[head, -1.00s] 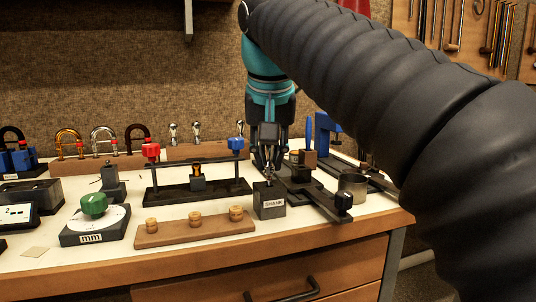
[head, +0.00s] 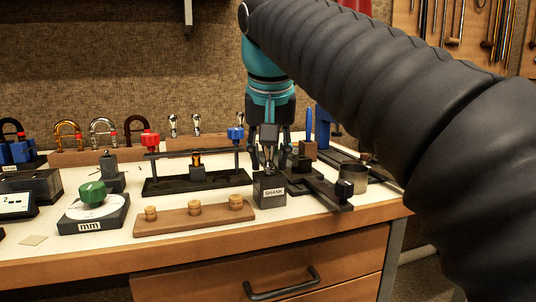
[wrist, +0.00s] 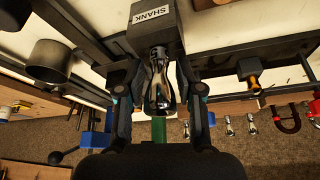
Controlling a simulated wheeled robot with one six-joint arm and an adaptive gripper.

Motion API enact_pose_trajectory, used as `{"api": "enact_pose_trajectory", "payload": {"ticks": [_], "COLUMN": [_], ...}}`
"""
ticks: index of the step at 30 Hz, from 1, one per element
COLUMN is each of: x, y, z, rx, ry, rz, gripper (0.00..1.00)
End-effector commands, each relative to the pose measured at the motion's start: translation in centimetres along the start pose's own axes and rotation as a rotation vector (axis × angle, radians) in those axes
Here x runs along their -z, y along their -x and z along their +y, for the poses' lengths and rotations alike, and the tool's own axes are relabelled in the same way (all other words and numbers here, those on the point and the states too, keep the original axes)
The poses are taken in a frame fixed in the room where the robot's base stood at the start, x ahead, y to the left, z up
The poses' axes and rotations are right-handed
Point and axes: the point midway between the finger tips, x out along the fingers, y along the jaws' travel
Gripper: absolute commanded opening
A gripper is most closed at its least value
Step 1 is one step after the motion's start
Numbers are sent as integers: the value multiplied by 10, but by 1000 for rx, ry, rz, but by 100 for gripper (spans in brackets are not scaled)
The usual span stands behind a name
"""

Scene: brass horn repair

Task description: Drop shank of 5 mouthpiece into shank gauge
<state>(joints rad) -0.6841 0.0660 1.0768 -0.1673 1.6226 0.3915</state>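The shank gauge (head: 269,191) is a dark block labelled SHANK near the front of the bench; its label also shows in the wrist view (wrist: 152,14). A shiny silver mouthpiece (head: 270,160) stands upright on the gauge, its narrow end at the block's top. In the wrist view the mouthpiece (wrist: 158,82) lies between my fingers.
A dark rail fixture (head: 320,190) and a metal cup (head: 353,178) stand right of the gauge. A wooden strip (head: 193,219) with several corks lies left, with a black stand (head: 195,183) behind it. Other mouthpieces (head: 196,124) stand on a rear rack. The bench's front edge is near.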

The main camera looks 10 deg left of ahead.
Motion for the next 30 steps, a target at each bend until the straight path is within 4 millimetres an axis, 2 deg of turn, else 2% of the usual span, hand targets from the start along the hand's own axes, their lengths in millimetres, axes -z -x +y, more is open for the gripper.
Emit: {"api": "enact_pose_trajectory", "payload": {"ticks": [13,24,30], "x": [0,0,0], "y": [5,54,70], "z": [0,-1,-1], "rx": [0,1,0], "ry": [0,0,0], "rz": [1,3,1], "gripper": [55,55,55]}}
